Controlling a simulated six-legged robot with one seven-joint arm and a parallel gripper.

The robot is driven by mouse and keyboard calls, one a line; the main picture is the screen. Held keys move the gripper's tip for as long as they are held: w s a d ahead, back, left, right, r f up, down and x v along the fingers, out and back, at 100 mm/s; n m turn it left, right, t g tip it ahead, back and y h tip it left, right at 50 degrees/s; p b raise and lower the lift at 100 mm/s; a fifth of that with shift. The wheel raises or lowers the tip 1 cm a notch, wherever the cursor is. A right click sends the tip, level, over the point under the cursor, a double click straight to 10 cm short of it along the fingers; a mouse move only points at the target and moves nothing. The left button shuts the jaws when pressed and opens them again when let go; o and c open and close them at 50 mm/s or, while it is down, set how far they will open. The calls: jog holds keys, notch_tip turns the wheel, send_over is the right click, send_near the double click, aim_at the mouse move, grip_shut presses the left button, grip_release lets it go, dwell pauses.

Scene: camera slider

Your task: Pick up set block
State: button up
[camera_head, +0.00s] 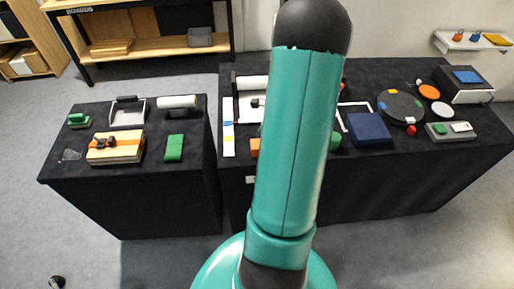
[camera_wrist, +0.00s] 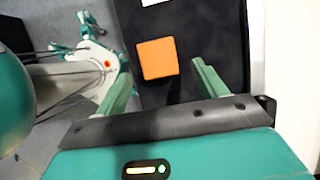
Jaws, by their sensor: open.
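An orange block (camera_wrist: 157,58) lies on the black table top (camera_wrist: 185,20) in the wrist view. My gripper (camera_wrist: 161,68) is open, with one green finger on each side of the block's near end in the picture. No contact shows between the fingers and the block, and I cannot tell the height gap. In the head view the orange block (camera_head: 254,147) shows at the left edge of my arm. My gripper is hidden behind the arm there. A green block (camera_head: 334,141) shows just right of my arm.
A strip with coloured patches (camera_head: 228,140) lies left of the orange block. A dark blue box (camera_head: 368,128), a round black turntable (camera_head: 400,106) and a grey tray (camera_head: 451,131) stand to the right. A separate left table (camera_head: 60,172) holds books and a green block.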

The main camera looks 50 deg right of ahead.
aim_at(258, 145)
jog(key=shift+x, duration=2.85)
jog(key=shift+w+a+r, duration=0.1)
jog(key=shift+w+r, duration=0.05)
jog(key=c, duration=1.1)
